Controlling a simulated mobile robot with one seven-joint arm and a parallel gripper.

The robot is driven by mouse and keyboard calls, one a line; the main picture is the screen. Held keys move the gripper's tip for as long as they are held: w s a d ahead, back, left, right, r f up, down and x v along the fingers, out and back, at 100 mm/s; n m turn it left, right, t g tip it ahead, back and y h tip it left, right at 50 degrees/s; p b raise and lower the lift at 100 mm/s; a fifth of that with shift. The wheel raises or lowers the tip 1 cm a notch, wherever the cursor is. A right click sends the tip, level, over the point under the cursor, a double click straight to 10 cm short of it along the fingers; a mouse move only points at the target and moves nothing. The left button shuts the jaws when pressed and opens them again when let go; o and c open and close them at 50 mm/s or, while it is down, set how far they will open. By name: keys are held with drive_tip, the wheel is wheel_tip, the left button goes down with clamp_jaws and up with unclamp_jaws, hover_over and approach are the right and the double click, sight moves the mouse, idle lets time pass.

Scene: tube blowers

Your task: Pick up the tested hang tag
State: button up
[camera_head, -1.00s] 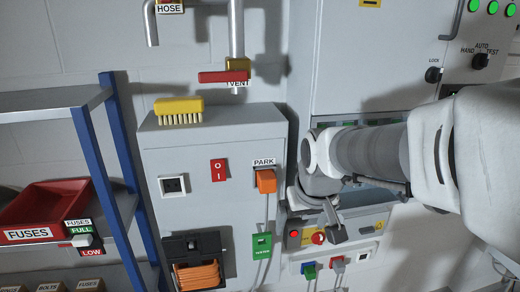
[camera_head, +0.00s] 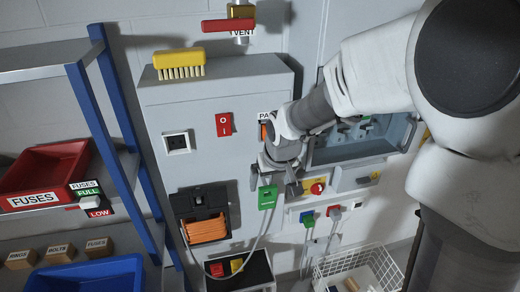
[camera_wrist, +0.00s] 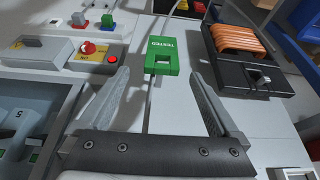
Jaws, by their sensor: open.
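The green hang tag marked TESTED (camera_wrist: 163,60) hangs on a grey cable at the front of the grey cabinet. It also shows in the head view (camera_head: 267,198), just below my gripper (camera_head: 275,184). In the wrist view my gripper (camera_wrist: 160,80) is open and empty. The tag lies ahead of the fingertips, between their lines, and looks apart from both fingers. The tag's face is toward the camera, with a small slot near one edge.
An orange cable coil (camera_head: 207,229) in a black holder sits left of the tag. A panel with a red knob (camera_head: 318,188) is on the right. A white wire basket (camera_head: 385,265) stands lower right.

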sight(267, 194)
drive_tip(key=x, duration=0.3)
drive_tip(key=shift+w+f, duration=0.1)
drive_tip(key=shift+f, duration=0.15)
drive_tip(key=x, duration=0.4)
drive_tip(key=shift+s+f, duration=0.15)
drive_tip(key=shift+s, duration=0.2)
drive_tip(key=shift+w+a+f, duration=0.1)
drive_tip(key=shift+w+f, duration=0.15)
drive_tip(key=shift+f, duration=0.3)
drive_tip(key=c, duration=1.5)
drive_tip(key=shift+c, duration=0.2)
drive_tip(key=shift+r, duration=0.35)
